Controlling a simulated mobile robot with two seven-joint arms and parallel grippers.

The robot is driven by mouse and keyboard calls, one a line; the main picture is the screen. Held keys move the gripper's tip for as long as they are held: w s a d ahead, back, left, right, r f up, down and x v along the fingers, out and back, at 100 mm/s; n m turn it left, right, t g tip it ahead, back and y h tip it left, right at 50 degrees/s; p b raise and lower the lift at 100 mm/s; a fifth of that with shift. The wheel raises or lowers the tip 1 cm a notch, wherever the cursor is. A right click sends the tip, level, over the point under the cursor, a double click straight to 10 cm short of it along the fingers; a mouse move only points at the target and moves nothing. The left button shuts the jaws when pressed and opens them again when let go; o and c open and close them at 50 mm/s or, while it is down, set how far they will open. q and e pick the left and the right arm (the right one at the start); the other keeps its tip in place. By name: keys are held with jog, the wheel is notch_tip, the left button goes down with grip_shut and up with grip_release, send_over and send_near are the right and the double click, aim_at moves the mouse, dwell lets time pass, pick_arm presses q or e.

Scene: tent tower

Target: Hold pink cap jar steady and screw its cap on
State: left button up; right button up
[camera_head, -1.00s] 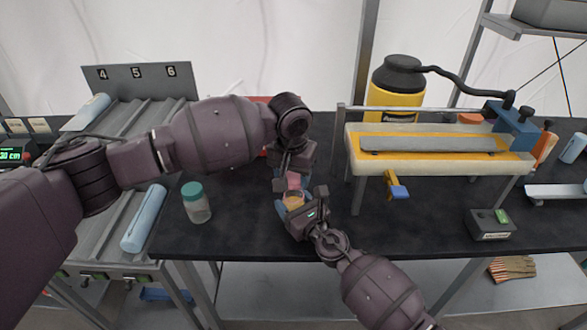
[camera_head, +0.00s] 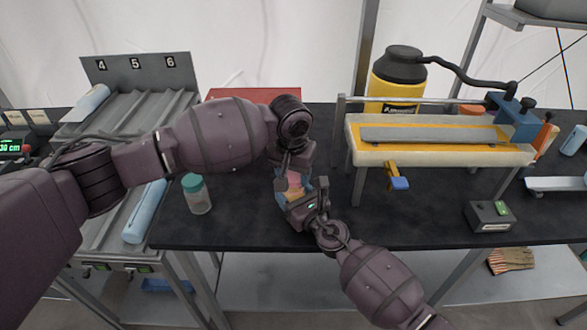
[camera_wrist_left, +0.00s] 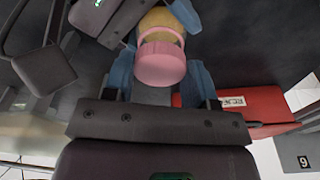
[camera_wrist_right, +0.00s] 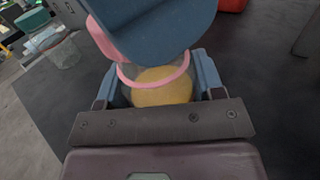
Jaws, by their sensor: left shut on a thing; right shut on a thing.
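The pink cap (camera_head: 294,180) is between my left gripper's (camera_head: 293,177) blue fingers; the cap also shows in the left wrist view (camera_wrist_left: 160,65). The left gripper is shut on it from above. The clear jar with yellow contents (camera_wrist_right: 162,92) is between my right gripper's (camera_head: 300,199) fingers, which are shut on it low at the table's front. The jar also shows in the left wrist view (camera_wrist_left: 160,20). The cap is at the jar's mouth. A pink band circles the jar's upper part. Whether the cap sits flush is hidden by a left finger in the right wrist view.
A green-capped jar (camera_head: 197,194) stands left of the grippers on the dark table (camera_head: 240,228). A red bin (camera_head: 252,95) lies behind my left arm. A raised yellow-and-white fixture (camera_head: 440,142) stands right. A small grey box (camera_head: 489,216) sits front right.

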pick_arm(q)
jog(key=shift+f, duration=0.6)
dwell(0.7)
